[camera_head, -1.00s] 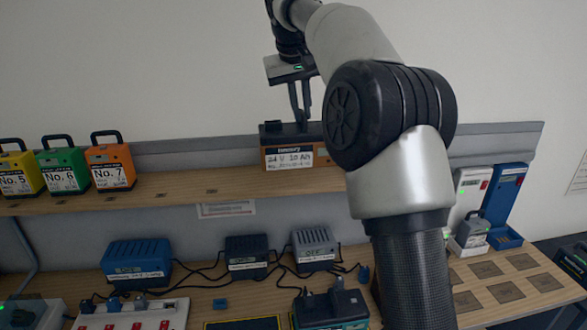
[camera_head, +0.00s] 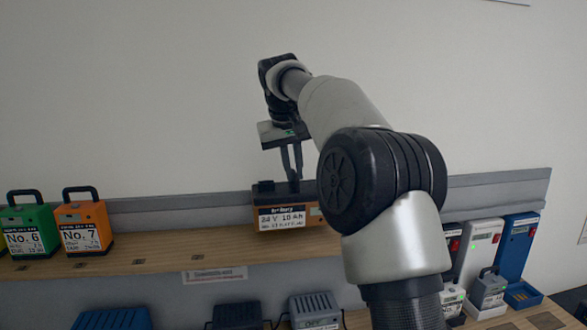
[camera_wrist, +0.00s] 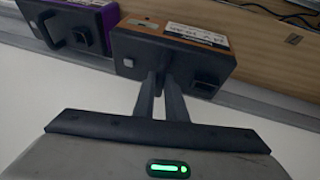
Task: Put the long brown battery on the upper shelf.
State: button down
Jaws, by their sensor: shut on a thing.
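The long brown battery (camera_head: 290,216) has a dark top and a white label reading 24 V 18 Ah. My gripper (camera_head: 293,182) reaches down from above and is shut on its top. The battery is upright over the upper shelf (camera_head: 200,246), near the grey back rail. I cannot tell whether its base touches the boards. The wrist view shows my gripper (camera_wrist: 163,80) holding the brown battery (camera_wrist: 170,52). My arm hides the shelf to the right of it in the head view.
A purple battery (camera_wrist: 98,22) stands close beside the brown one in the wrist view. Green No. 6 (camera_head: 30,238) and orange No. 7 (camera_head: 84,228) stand left on the shelf, with bare board between No. 7 and the brown battery. Chargers (camera_head: 315,308) sit below.

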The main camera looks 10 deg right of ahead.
aim_at(294, 188)
jog(key=shift+f+b, duration=0.5)
jog(key=shift+f, duration=1.3)
jog(key=c, duration=2.2)
grip_release()
jog(key=shift+f, duration=0.3)
jog(key=o, duration=0.4)
jog(key=shift+r, duration=0.1)
jog(key=p+v, duration=0.1)
jog(key=v, duration=1.1)
jog(key=shift+p, duration=0.3)
